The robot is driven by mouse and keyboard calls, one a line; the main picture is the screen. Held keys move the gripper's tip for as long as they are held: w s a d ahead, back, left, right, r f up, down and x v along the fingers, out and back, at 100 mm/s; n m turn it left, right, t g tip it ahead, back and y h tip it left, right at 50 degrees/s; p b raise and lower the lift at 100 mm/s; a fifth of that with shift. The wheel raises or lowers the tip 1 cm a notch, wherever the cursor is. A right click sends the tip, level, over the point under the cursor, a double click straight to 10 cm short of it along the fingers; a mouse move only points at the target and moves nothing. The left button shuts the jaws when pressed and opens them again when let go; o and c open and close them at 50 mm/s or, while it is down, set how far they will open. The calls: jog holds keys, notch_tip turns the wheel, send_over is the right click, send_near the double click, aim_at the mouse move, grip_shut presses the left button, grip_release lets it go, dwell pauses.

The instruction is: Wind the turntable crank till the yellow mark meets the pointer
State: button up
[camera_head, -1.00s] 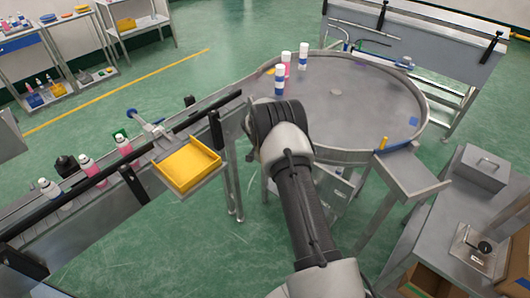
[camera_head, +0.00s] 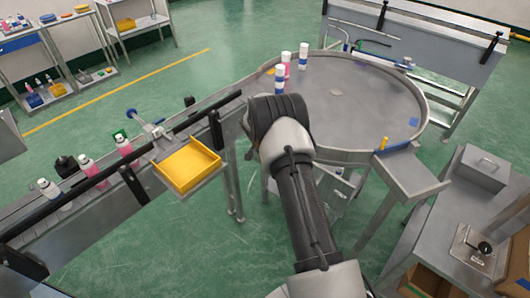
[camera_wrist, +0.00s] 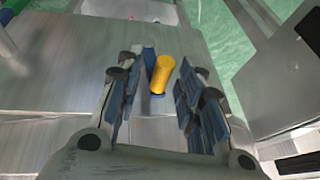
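The round grey turntable (camera_head: 350,105) stands at the upper middle of the head view. A yellow patch (camera_head: 269,72) shows at its far left rim, and a yellow peg (camera_head: 383,143) stands by a blue strip at its near right edge. I cannot tell which is the mark or the pointer. In the wrist view, my gripper (camera_wrist: 158,88) is open, with blue-padded fingers on both sides of a yellow cylinder (camera_wrist: 162,72), likely the crank's knob. Gaps show on both sides of it. My arm hides the gripper and crank in the head view.
Bottles (camera_head: 280,80) stand on the turntable's left part. A conveyor (camera_head: 105,190) with several bottles and a yellow tray (camera_head: 187,167) lie to the left. A grey bench (camera_head: 450,215) with a box is at the right. Green floor is free at the lower left.

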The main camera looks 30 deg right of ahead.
jog(key=v, duration=1)
jog(key=shift+s+r, duration=0.1)
dwell(0.3)
